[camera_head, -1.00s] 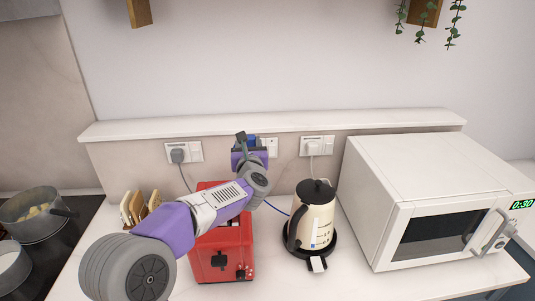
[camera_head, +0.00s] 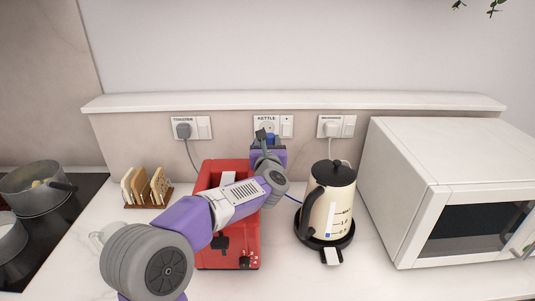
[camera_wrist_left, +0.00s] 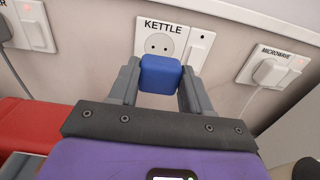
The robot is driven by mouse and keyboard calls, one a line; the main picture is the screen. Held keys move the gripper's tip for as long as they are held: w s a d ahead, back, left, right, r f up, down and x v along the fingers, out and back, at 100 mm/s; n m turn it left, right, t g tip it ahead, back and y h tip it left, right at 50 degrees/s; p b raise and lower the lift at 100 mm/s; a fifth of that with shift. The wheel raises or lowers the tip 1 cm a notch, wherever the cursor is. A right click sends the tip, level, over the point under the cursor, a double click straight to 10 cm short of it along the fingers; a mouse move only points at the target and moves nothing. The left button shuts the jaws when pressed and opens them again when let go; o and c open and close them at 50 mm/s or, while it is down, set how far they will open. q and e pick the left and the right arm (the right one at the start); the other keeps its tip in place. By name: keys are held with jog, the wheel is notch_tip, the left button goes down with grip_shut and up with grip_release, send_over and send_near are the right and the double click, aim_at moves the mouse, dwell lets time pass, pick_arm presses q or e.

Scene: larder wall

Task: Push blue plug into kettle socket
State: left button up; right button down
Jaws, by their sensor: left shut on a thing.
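The blue plug (camera_wrist_left: 160,74) is between the fingers of my left gripper (camera_wrist_left: 158,90), which is shut on it. In the wrist view the plug is just in front of and below the holes of the kettle socket (camera_wrist_left: 158,44); whether it touches the plate cannot be told. The head view shows the kettle socket (camera_head: 266,123) on the wall, with the plug (camera_head: 270,140) at its lower part and my left gripper (camera_head: 267,146) below. A blue cord (camera_head: 292,199) runs toward the cream kettle (camera_head: 330,205) on its black base. My right gripper is not in view.
The toaster socket (camera_head: 184,128) holds a grey plug, and the microwave socket (camera_head: 331,128) a white one. A red toaster (camera_head: 245,235) stands under my arm. A toast rack (camera_head: 147,190) is left, a microwave (camera_head: 440,190) right. A ledge (camera_head: 300,101) runs above the sockets.

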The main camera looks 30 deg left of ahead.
pick_arm(q)
jog(key=shift+w+a, duration=0.1)
dwell(0.4)
jog(key=shift+p+x, duration=0.75)
jog(key=shift+x, duration=0.25)
jog(key=p+x, duration=0.2)
jog(key=x, duration=0.1)
jog(key=shift+w+a+f, duration=0.1)
jog(key=shift+w, duration=0.2)
jog(key=shift+b, duration=0.35)
dwell(0.7)
jog(key=shift+b, duration=0.4)
dwell(0.6)
